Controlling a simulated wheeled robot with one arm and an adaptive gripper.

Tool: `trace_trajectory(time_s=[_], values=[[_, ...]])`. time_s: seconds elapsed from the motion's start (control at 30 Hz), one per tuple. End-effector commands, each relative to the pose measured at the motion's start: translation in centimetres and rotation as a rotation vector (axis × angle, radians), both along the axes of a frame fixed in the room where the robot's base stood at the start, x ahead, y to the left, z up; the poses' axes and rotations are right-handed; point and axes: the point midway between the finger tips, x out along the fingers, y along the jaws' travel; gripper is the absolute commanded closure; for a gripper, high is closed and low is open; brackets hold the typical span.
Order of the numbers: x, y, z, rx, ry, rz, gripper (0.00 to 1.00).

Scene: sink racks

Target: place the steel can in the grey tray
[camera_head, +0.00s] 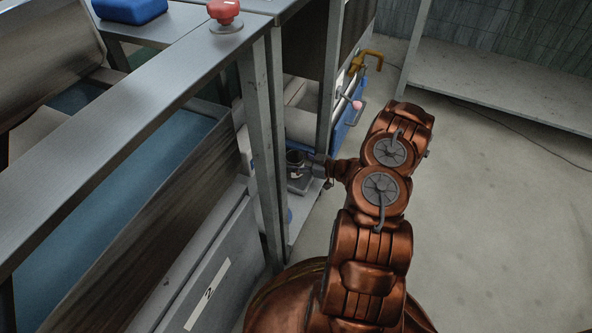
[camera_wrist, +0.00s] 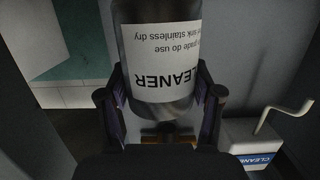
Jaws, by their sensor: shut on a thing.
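My gripper (camera_wrist: 162,82) is shut on a grey metallic can (camera_wrist: 165,106) with a white label reading "CLEANER". One finger lies on each side of it in the wrist view, and the can's far end is cut off by the frame edge. In the head view my gripper (camera_head: 318,166) reaches left from the arm to the rack's lower shelf. A small dark round thing, apparently the can (camera_head: 295,158), shows at its tip. A flat grey piece (camera_head: 299,184) shows just below it; I cannot tell whether it is the grey tray.
A rack post (camera_head: 262,150) stands close left of my gripper. A yellow-handled item (camera_head: 366,56) and a blue thing (camera_head: 347,118) are behind it. Open floor (camera_head: 500,220) lies right of my arm.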

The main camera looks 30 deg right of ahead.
Motion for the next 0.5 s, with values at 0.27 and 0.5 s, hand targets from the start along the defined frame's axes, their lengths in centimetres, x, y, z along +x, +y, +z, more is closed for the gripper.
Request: trace_trajectory(time_s=[0.27, 0.5], values=[[0.0, 0.0, -3.3, 0.002, 0.001, -0.001, 0.73], [0.0, 0.0, -3.4, -0.001, -0.001, 0.0, 0.73]])
